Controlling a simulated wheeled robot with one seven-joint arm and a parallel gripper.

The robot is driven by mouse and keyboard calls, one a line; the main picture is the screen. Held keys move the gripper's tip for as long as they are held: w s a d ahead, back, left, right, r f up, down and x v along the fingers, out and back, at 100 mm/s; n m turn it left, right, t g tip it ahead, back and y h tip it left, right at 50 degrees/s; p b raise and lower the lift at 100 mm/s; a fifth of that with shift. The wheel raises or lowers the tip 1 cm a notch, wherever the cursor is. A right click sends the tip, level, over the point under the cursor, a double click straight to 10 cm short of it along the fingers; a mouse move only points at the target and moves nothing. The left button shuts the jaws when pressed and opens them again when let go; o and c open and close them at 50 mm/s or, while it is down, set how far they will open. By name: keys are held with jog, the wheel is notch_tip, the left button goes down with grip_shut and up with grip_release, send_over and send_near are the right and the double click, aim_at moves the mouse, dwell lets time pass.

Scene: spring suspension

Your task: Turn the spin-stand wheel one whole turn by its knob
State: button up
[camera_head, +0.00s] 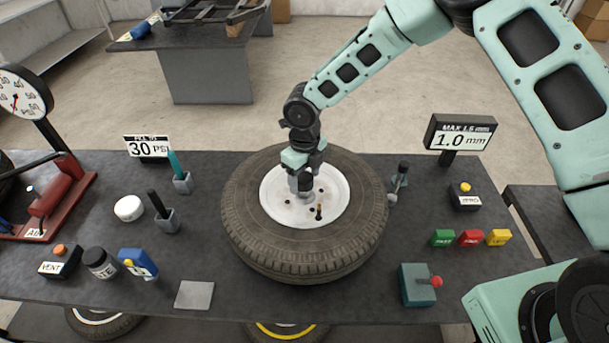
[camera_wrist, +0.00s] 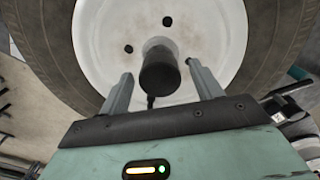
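The wheel (camera_head: 250,235), a black tyre with a white rim (camera_head: 335,205), lies flat on the dark bench. My gripper (camera_head: 305,185) is over the middle of the rim and points down. In the wrist view my gripper (camera_wrist: 160,76) has its two grey fingers apart. A black cylindrical knob (camera_wrist: 160,74) shows between the fingertips, with visible gaps on both sides. The white rim (camera_wrist: 210,30) lies behind it. A short dark stem (camera_head: 319,212) stands on the rim close to my gripper. In the head view my gripper partly hides the rim's middle.
A lever fixture (camera_head: 398,182) stands just right of the tyre. A teal box with a red knob (camera_head: 418,285) is at front right. Tool holders (camera_head: 167,219) and a flat grey plate (camera_head: 194,295) are on the left. A display sign (camera_head: 460,133) stands at back right.

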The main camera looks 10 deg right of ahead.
notch_tip(320, 180, up, 17)
jog(key=b, duration=0.4)
jog(key=shift+r+b, duration=0.2)
jog(key=shift+b, duration=0.1)
